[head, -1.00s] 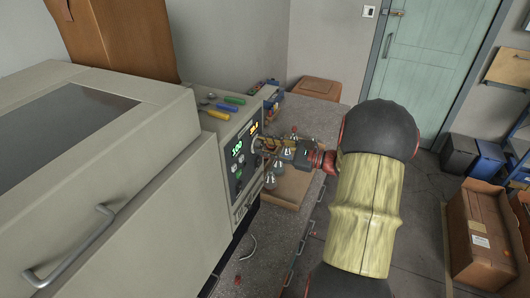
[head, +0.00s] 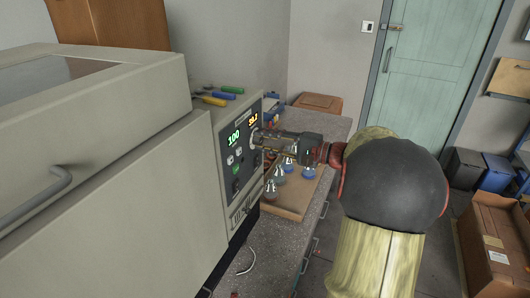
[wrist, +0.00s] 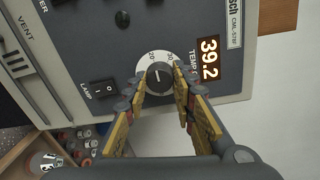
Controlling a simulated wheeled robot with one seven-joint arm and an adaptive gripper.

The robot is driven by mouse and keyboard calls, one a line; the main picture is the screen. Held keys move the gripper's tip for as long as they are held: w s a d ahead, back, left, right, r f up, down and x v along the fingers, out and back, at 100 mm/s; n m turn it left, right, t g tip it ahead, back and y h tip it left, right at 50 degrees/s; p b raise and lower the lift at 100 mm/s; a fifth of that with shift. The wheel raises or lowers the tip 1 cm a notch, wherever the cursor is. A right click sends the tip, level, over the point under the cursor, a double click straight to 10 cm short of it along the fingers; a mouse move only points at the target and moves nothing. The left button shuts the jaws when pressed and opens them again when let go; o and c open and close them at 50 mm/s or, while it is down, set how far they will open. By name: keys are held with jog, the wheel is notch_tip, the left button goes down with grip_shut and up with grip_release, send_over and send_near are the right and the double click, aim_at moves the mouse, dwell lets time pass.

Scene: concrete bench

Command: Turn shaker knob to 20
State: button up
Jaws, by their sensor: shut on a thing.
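A round dark knob (wrist: 159,72) on a pale dial sits on the dark control panel (head: 243,158). In the wrist view the dial has numbers around it, one reading 20, and the word TEMP beside it. Its exact setting is too small to read. My gripper (wrist: 160,85) has one finger on each side of the knob and is shut on it. The orange display (wrist: 208,59) beside the knob reads 39.2. In the head view my gripper (head: 259,138) reaches the panel from the right and hides most of the knob.
A green display (head: 234,137) reads about 100, with buttons below it. A lamp switch (wrist: 101,90) is close to the left finger. Flasks with blue bases (head: 308,172) stand in a tray below my gripper. Screwdrivers (head: 215,99) lie on top of the housing.

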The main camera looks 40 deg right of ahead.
jog(key=shift+f+n+b, duration=0.1)
jog(key=shift+n+b, duration=0.9)
jog(key=shift+b, duration=0.35)
jog(key=o, duration=1.1)
jog(key=shift+o, duration=0.2)
jog(key=v, duration=1.2)
